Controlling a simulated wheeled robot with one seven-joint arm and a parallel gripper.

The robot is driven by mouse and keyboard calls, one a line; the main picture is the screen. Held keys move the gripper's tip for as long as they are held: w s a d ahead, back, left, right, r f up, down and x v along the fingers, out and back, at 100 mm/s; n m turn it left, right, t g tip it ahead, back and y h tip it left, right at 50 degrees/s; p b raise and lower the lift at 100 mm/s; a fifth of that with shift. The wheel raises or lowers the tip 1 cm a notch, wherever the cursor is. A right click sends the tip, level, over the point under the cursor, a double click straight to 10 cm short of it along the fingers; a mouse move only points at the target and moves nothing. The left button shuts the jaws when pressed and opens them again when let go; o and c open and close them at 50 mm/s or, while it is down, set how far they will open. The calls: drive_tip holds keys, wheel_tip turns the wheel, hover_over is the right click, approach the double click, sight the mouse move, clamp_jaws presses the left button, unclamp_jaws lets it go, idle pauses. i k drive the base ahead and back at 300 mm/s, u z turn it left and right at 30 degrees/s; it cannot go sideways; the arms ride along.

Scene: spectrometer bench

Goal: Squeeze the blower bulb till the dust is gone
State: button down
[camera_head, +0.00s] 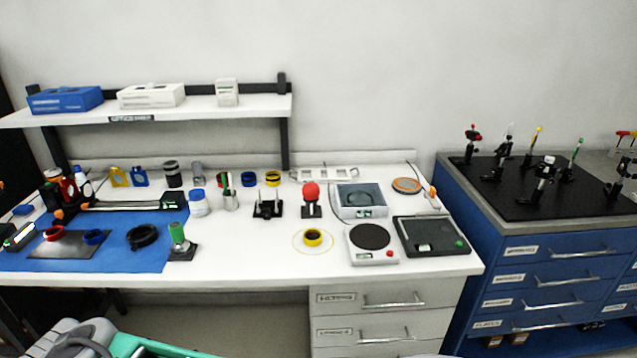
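A red bulb (311,189), likely the blower bulb, stands upright in a small black stand (311,209) near the middle of the white bench (265,262). In front of it, a yellow and black ring (312,238) lies inside a thin circle marked on the bench top. I cannot make out any dust at this size. My gripper is not in view; only grey and teal parts, perhaps mine, show at the bottom left.
A hotplate-like device (371,248), a clear-lidded box (362,200) and a black tray (431,236) stand right of the bulb. A black holder (267,206) stands to its left. A shelf (190,108) overhangs the back left. The front middle of the bench is clear.

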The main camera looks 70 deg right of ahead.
sight(311, 191)
drive_tip(key=z, duration=0.85)
drive_tip(key=i, duration=0.85)
drive_tip(key=z, duration=0.9)
